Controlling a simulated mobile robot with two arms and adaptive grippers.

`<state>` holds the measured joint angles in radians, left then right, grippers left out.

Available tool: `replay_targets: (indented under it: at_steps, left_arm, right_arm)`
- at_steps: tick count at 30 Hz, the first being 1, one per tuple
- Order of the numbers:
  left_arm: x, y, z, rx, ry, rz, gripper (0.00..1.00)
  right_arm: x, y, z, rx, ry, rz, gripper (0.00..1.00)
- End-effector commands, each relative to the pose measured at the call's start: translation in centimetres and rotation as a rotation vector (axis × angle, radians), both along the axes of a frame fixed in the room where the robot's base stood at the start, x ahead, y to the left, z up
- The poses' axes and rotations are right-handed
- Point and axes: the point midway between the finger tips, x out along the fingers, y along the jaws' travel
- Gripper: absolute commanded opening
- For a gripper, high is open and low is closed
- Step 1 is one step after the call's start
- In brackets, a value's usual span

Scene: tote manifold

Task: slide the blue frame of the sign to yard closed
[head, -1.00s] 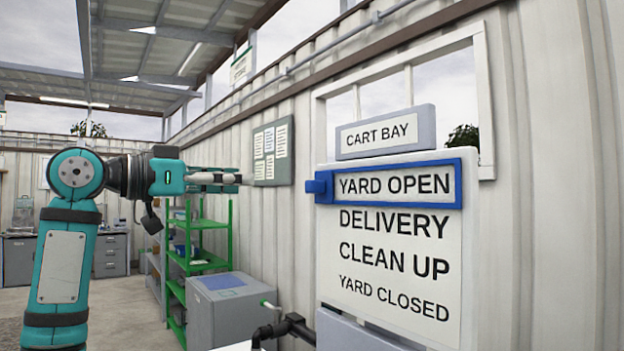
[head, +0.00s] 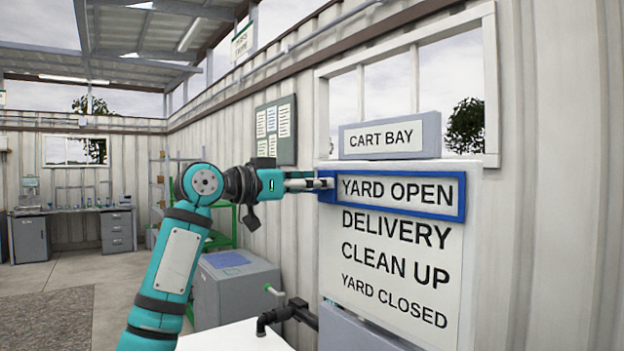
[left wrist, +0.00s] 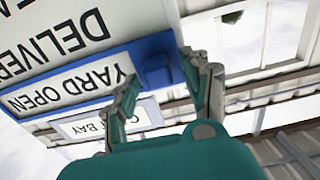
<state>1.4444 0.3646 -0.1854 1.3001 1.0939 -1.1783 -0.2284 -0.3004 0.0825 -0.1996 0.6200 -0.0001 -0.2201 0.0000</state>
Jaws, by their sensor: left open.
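The white sign board (head: 390,262) lists YARD OPEN, DELIVERY, CLEAN UP and YARD CLOSED from top to bottom. The blue frame (head: 398,217) surrounds YARD OPEN, the top line; it also shows in the left wrist view (left wrist: 72,80). A blue tab (left wrist: 160,71) sticks out from the frame's left end. My left gripper (head: 326,184) is at that tab in the head view. In the left wrist view its open fingers (left wrist: 160,75) stand on either side of the tab; I cannot tell whether they touch it. My right gripper is not in view.
A grey cabinet (head: 238,292) and black pipe (head: 285,316) stand below left of the sign. A white surface (head: 235,337) lies at the bottom. Open floor is at left.

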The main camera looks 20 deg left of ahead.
Motion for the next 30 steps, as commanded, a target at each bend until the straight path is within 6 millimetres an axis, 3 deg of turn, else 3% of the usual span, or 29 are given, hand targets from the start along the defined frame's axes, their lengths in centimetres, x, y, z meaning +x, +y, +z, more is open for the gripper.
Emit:
replay_targets:
  at_steps: [5, 16, 26, 30]
  left_arm:
    - [0.0, 0.0, 0.0, 0.000, 0.000, 0.000, 0.48]
    - [0.0, 0.0, 0.0, 0.000, 0.000, 0.000, 0.00]
    - [0.0, 0.0, -0.1, 0.000, 0.000, 0.000, 0.00]
    - [0.0, 0.0, -1.3, 0.001, 0.001, 0.000, 0.00]
  right_arm:
    - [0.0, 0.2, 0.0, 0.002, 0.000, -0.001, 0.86]
    - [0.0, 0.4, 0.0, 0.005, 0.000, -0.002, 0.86]
    - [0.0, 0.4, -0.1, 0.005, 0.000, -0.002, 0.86]
    - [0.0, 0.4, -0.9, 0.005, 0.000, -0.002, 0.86]
